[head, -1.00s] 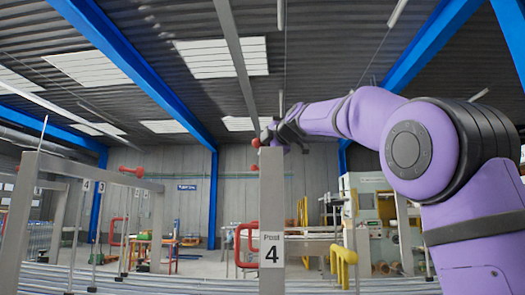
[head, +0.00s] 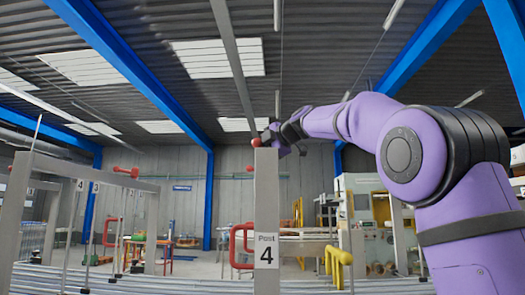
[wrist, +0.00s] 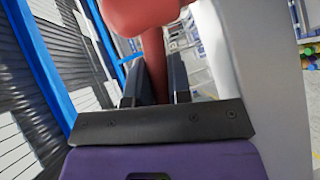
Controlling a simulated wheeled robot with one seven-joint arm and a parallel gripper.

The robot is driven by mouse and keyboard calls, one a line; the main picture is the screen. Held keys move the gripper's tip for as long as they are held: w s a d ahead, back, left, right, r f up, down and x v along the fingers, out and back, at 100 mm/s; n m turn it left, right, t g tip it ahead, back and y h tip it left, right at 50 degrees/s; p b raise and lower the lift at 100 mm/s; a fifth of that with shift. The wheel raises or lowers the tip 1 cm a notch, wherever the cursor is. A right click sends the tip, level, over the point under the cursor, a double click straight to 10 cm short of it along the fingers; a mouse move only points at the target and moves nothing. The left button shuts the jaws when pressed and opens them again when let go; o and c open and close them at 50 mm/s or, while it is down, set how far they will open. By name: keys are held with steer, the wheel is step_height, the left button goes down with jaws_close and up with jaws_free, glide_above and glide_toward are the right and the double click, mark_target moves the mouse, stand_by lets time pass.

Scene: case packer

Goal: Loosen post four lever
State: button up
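The grey upright post four (head: 266,190), with a "Post 4" label near its base, stands in the middle of the head view. Its red lever (head: 256,142) shows as a small knob at the post's top. My gripper (head: 276,136) is at that top end, small and partly hidden behind the post. In the wrist view, the red lever (wrist: 155,65) runs between the two dark fingers of my gripper (wrist: 157,82). The fingers are close in on both sides of its shaft and appear shut on it. The lever's broad red end is cut off by the top edge.
The post's grey side (wrist: 265,80) is close on the right of my gripper in the wrist view. A grey frame (head: 85,170) with a red lever (head: 125,172) stands at the left. A red tubular handle (head: 240,245) and a yellow one (head: 338,265) stand low near post four.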

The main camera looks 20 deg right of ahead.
steer(key=o, duration=0.4)
steer(key=shift+w, duration=0.1)
steer(key=v, duration=1.1)
